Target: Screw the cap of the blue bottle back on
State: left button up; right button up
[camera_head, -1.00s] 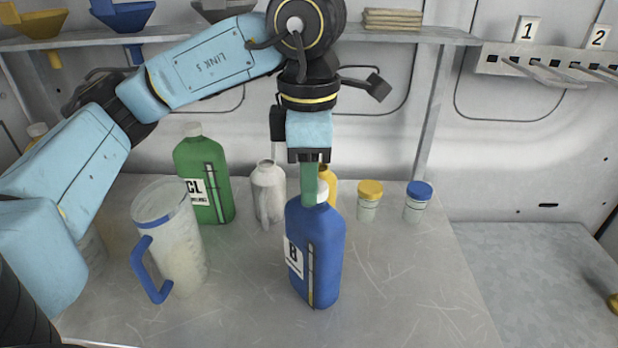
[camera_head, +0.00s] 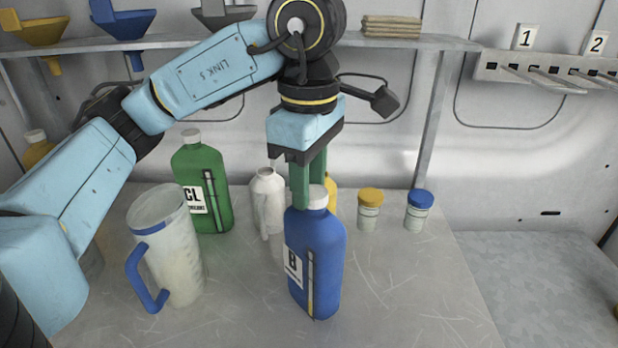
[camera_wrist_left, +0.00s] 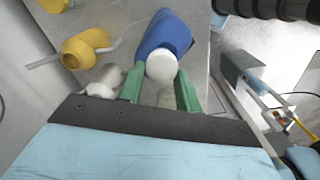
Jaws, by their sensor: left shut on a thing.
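The blue bottle (camera_head: 318,262), marked B, stands upright at the front middle of the table. Its white cap (camera_head: 318,198) sits at the top of its neck; how far it is threaded cannot be seen. My left gripper (camera_head: 309,194) points straight down from above, with its green fingers on either side of the cap, shut on it. In the left wrist view, the white cap (camera_wrist_left: 162,68) lies between the two fingertips (camera_wrist_left: 160,80), with the blue bottle (camera_wrist_left: 167,36) beyond it. My right gripper is not in view.
A clear jug (camera_head: 172,258) with a blue handle stands left of the bottle. A green bottle (camera_head: 203,185), a white bottle (camera_head: 268,204) and a partly hidden yellow one stand behind. Yellow-lidded (camera_head: 369,212) and blue-lidded (camera_head: 418,212) jars stand at right. The table's front right is clear.

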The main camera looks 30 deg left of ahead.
pick_arm(q)
jog(key=shift+f+m, duration=0.1)
jog(key=shift+m, duration=0.7)
jog(key=o, duration=1.3)
jog(key=shift+o, duration=0.2)
notch_tip(320, 180, up, 6)
jog(key=p, duration=0.5)
jog(key=shift+p, duration=0.3)
